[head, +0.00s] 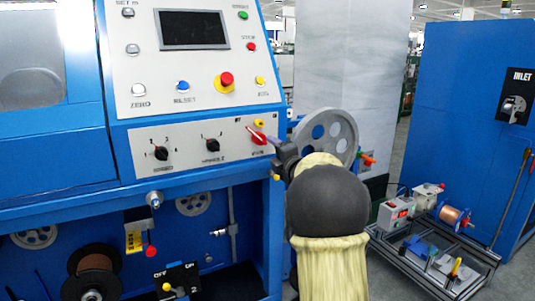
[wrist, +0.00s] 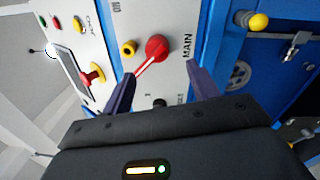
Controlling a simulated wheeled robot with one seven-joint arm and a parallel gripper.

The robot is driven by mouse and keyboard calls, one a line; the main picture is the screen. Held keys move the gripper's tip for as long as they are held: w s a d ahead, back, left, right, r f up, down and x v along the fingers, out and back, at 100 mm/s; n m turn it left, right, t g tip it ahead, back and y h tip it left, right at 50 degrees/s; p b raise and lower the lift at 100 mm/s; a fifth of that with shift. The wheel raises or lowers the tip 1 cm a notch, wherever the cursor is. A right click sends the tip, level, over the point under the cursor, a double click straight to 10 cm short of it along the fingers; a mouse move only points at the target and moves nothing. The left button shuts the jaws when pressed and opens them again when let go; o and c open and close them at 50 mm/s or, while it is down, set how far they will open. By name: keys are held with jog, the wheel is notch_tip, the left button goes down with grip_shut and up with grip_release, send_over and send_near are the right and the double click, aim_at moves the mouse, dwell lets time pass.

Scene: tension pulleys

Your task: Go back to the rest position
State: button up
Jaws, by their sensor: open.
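My gripper (wrist: 160,69) is open, with its two dark fingers spread apart in the wrist view. The red MAIN switch (wrist: 157,47) shows between and just beyond the fingertips, with nothing held. In the head view my gripper (head: 277,143) is at the right edge of the lower control panel, close to the red switch (head: 257,137). Whether a finger touches the switch I cannot tell. My arm, with dark and cream links, comes up from the bottom and hides part of the blue machine's right side.
The blue machine's panel holds a red emergency button (head: 226,79), a screen (head: 193,30) and black knobs (head: 161,153). A grey pulley wheel (head: 328,137) stands just behind my arm. A low cart (head: 401,249) with parts and a blue cabinet (head: 463,120) stand at right.

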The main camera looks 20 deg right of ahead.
jog(key=s+a+f+m+g+h+p, duration=0.1)
jog(key=s+a+f+m+g+h, duration=0.1)
jog(key=s+a+f+m+g, duration=0.4)
jog(key=s+a+f+m+g+h, duration=0.1)
jog(key=s+a+f+m+g, duration=0.15)
jog(key=s+f+m, duration=0.65)
jog(key=s+a+f+m+g+y+p, duration=0.1)
jog(key=s+a+f+m+g, duration=0.3)
jog(key=s, duration=0.6)
jog(key=s+a+f+m+g+y, duration=0.15)
jog(key=s+a+f+g, duration=0.4)
jog(key=s, duration=0.55)
notch_tip(320, 180, up, 37)
jog(key=w+t+p, duration=0.1)
jog(key=t+p, duration=0.1)
jog(key=p, duration=3.6)
jog(key=shift+a+m+h, duration=0.25)
jog(key=shift+m+h, duration=0.1)
